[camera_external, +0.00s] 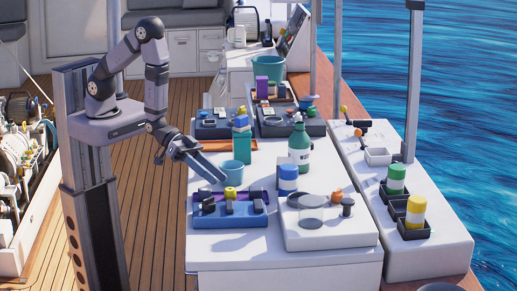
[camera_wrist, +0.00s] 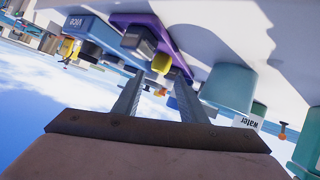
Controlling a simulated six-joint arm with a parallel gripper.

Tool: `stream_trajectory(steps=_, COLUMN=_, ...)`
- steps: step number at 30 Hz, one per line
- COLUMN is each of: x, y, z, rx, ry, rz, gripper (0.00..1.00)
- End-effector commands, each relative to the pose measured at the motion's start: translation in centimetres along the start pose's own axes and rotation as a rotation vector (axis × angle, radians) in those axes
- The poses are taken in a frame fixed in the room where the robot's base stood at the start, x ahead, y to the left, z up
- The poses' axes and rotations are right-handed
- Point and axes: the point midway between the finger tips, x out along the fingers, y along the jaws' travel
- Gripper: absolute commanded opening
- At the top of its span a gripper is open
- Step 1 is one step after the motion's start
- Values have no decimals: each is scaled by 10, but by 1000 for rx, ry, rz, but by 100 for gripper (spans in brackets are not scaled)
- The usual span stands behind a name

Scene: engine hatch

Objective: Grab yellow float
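A small yellow object (camera_external: 230,192) sits among dark blocks at the purple and blue tray (camera_external: 205,220). In the wrist view the yellow piece (camera_wrist: 161,63) shows between and beyond my fingertips. A yellow and white cylinder (camera_external: 416,210) stands upright in a black holder on the right-hand counter, far from my gripper. I cannot tell for certain which of the two is the float. My gripper (camera_external: 222,178) points down toward the tray from the upper left. In the wrist view my gripper (camera_wrist: 158,75) has its two fingers apart, with nothing held.
A green bottle (camera_external: 300,150) and a blue and white jar (camera_external: 288,180) stand to the right. A white tray (camera_external: 330,235) with a clear dish is at front right. A green and white cylinder (camera_external: 396,178) stands on the right-hand counter.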

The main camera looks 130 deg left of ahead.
Motion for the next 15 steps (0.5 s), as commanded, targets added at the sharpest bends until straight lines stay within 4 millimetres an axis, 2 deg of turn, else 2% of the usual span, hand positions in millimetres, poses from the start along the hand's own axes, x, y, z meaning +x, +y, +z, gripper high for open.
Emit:
stream_trajectory(steps=8, x=6, y=0, z=-1, rx=0, ry=-1, rz=0, gripper=38)
stream_trajectory(steps=15, x=28, y=0, z=-1, rx=0, ry=-2, rz=-1, gripper=38)
